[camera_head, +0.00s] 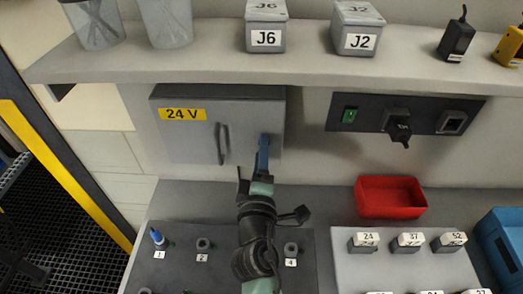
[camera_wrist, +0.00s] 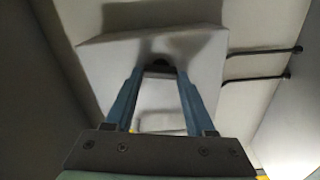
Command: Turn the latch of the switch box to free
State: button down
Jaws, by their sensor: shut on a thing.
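The switch box is a grey wall cabinet (camera_head: 190,140) with a yellow "24 V" label (camera_head: 183,114), under the shelf. Its door looks closed. A dark curved handle (camera_head: 222,144) stands on the door, left of my gripper. My gripper (camera_head: 263,142) is at the right part of the door, its blue fingers pointing at it. In the wrist view my gripper (camera_wrist: 161,72) has its fingertips on either side of a small dark piece, the latch (camera_wrist: 160,67), and is shut on it. The latch is mostly hidden, so its turn angle cannot be told.
The shelf (camera_head: 300,65) above holds boxes J6 (camera_head: 266,39) and J2 (camera_head: 361,41). A dark switch panel (camera_head: 370,114) is on the wall to the right. A red bin (camera_head: 390,197) and white labelled blocks (camera_head: 408,239) lie on the bench below right.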

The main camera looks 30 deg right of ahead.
jog(key=shift+n, duration=1.1)
jog(key=shift+c, duration=1.2)
grip_release()
jog(key=b+v, duration=0.4)
jog(key=v, duration=0.9)
